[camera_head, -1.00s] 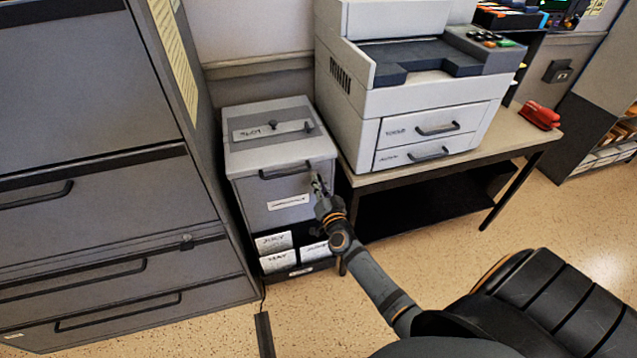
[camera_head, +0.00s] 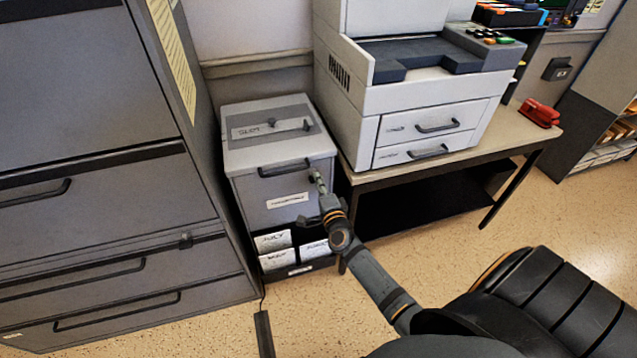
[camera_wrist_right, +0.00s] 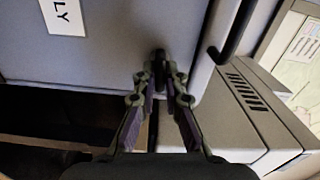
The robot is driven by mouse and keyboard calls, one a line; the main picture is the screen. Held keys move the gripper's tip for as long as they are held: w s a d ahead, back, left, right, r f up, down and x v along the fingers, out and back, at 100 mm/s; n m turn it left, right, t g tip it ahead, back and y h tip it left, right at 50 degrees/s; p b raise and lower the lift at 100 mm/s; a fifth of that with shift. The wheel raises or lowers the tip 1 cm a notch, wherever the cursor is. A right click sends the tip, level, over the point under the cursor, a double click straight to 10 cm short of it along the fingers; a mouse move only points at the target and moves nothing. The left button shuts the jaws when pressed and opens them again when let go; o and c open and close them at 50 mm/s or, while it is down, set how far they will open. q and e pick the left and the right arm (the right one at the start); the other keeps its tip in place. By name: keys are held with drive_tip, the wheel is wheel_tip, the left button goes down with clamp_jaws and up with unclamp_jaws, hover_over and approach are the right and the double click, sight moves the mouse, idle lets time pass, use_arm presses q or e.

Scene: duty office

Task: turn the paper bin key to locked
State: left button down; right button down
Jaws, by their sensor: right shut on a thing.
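The paper bin (camera_head: 250,210) is a grey box cabinet with a slotted top, a dark front handle (camera_head: 284,169) and a white front label. It stands between the filing cabinet and the printer table. My right gripper (camera_head: 316,178) reaches its upper right front. In the right wrist view the gripper (camera_wrist_right: 160,78) has its fingertips closed together on a small dark key (camera_wrist_right: 159,55) at the bin's front face. The fingertips hide most of the key, and I cannot tell its exact angle. My left gripper is not in view.
A grey filing cabinet (camera_head: 90,210) stands close on the left. A printer (camera_head: 410,90) sits on a table (camera_head: 365,178) close to the bin's right. A red stapler (camera_head: 540,113) lies on the table.

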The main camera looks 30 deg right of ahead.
drive_tip(key=shift+f+m, duration=0.1)
drive_tip(key=shift+m, duration=0.5)
drive_tip(key=c, duration=1.4)
unclamp_jaws()
drive_tip(key=v, duration=1.2)
drive_tip(key=shift+a, duration=0.1)
